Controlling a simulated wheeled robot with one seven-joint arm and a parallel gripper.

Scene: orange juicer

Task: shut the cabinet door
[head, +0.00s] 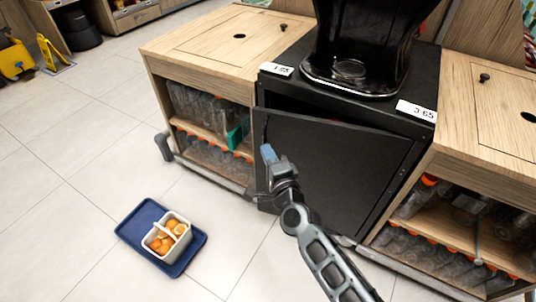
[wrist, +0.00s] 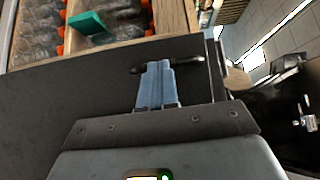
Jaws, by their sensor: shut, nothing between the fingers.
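The black cabinet door (head: 335,165) stands ajar in the head view, its left edge swung out from the black cabinet (head: 425,75). A dark gap shows along the top, and the right edge stays close to the cabinet. My gripper (head: 268,152) is in front of the door near its left edge, just below the handle (head: 266,127). In the wrist view the blue fingers (wrist: 156,68) are together and empty. Their tips are at the black handle (wrist: 138,70), overlapping it in the picture; I cannot tell whether they touch. The door face (wrist: 60,100) fills the left side.
Wooden shelf units with bottles stand left (head: 205,60) and right (head: 465,185) of the cabinet. A black machine (head: 350,70) stands on top. A blue tray (head: 185,262) with a white basket of oranges (head: 167,237) lies on the floor. The left floor is mostly clear.

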